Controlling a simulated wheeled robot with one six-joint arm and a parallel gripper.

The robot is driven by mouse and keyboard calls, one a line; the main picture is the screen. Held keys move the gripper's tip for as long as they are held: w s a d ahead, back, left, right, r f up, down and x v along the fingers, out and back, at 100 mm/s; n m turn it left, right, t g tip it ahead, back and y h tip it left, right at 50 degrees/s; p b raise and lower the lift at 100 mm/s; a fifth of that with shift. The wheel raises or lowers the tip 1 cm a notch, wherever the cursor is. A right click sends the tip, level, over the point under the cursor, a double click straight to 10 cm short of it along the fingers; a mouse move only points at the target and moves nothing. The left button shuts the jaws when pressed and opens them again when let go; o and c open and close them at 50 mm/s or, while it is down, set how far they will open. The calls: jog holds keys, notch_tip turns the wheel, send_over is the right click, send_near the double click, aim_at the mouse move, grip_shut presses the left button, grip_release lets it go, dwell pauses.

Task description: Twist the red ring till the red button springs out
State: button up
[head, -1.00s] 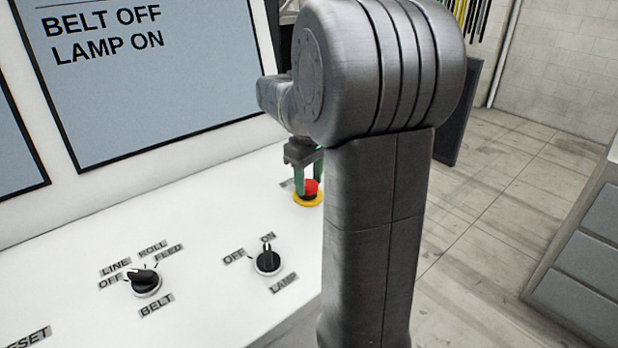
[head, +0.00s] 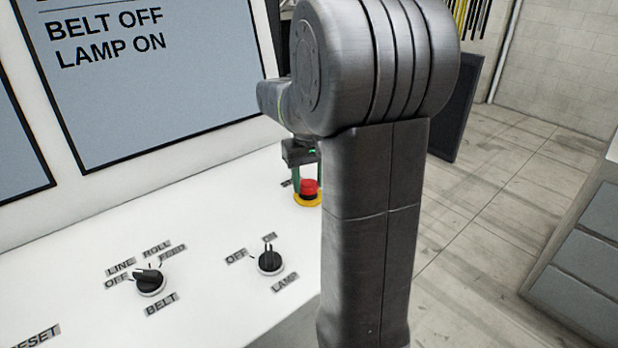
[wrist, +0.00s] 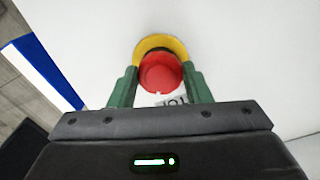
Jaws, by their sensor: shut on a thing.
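The red button (head: 309,187) sits on a yellow base (head: 308,201) on the white panel, beside my arm in the head view. In the wrist view the red button (wrist: 160,73) shows as a round cap over the yellow base (wrist: 152,43). I cannot tell the red ring apart from the button cap. My gripper (wrist: 160,84) points down at the panel with its green fingers on either side of the red cap, shut on it. In the head view my gripper (head: 306,183) is partly hidden behind my arm.
The white panel also carries the black BELT knob (head: 151,282) and the black LAMP knob (head: 270,260), both left of my arm. A screen (head: 160,80) behind reads BELT OFF, LAMP ON. Open floor (head: 480,200) lies to the right.

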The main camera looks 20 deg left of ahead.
jog(key=shift+f, duration=0.1)
jog(key=o, duration=1)
notch_tip(320, 180, up, 14)
jog(key=shift+f, duration=0.2)
notch_tip(320, 180, down, 14)
jog(key=shift+r, duration=0.25)
dwell(0.5)
